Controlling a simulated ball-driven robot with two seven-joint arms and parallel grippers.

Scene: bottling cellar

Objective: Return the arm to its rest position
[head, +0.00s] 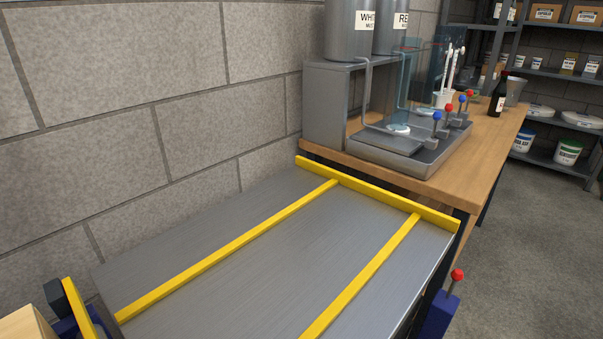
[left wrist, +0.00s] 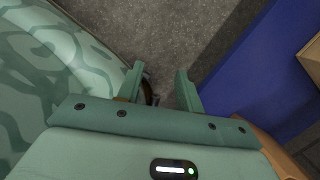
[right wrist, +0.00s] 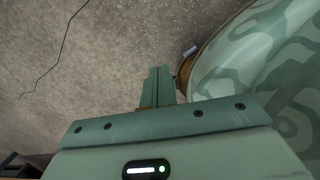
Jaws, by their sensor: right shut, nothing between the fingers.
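My left gripper (left wrist: 160,88) shows in the left wrist view with its two green fingers apart and nothing between them. It hangs over the grey floor, beside my own patterned body on the left and a blue panel (left wrist: 262,70) on the right. My right gripper (right wrist: 158,85) shows in the right wrist view with its fingers together and nothing held. It is over bare concrete floor (right wrist: 95,60), with my own patterned body close on the right. Neither gripper shows in the head view.
In the head view, a steel table top (head: 285,240) with yellow rails (head: 240,245) lies bare in front. Behind it, a wooden bench (head: 490,150) carries a filling machine (head: 415,150) and a dark bottle (head: 497,100). Shelves (head: 560,75) stand at the back right. Floor at right is clear.

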